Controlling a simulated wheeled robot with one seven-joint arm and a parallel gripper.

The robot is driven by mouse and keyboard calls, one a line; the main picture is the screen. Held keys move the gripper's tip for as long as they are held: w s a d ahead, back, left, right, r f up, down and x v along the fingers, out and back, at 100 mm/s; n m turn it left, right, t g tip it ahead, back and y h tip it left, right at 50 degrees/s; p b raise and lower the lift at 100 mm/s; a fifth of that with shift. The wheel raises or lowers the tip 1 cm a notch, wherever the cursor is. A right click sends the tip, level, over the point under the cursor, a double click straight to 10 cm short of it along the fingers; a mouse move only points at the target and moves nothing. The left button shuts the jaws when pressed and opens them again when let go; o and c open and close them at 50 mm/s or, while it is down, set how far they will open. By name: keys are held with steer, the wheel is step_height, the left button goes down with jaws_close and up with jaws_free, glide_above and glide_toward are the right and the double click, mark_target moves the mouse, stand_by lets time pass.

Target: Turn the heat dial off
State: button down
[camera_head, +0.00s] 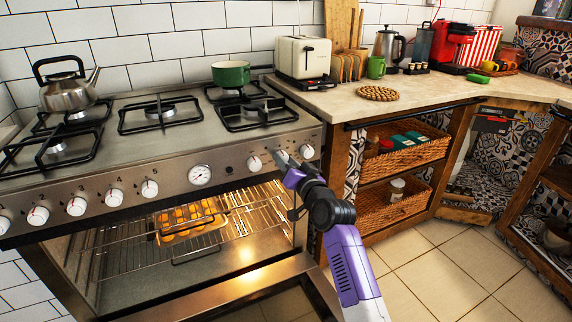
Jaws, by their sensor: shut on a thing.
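The stove (180,140) has a steel front panel with a row of white dials. One dial (254,162) shows just left of my gripper and another (307,152) just right of it. The dial's turn angle cannot be read. A round white gauge (200,175) sits further left on the panel. The oven below is open and lit inside, with a tray of orange-yellow food (188,219) on its rack.
The oven door (240,293) hangs open in front, left of my arm. A kettle (67,88) and a green pot (231,73) stand on the stove. A counter (440,92) with a toaster (303,58) and shelves with baskets (405,148) lie right. The tiled floor at right is clear.

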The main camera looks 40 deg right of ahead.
steer(key=shift+f, duration=0.15)
stand_by(0.3)
steer(key=c, duration=1)
jaws_free()
steer(key=shift+o, duration=0.2)
steer(key=p+v, duration=0.1)
steer(key=v, duration=0.6)
steer(key=shift+s+p, duration=0.3)
steer(key=shift+s, duration=0.1)
steer(key=shift+a, duration=0.1)
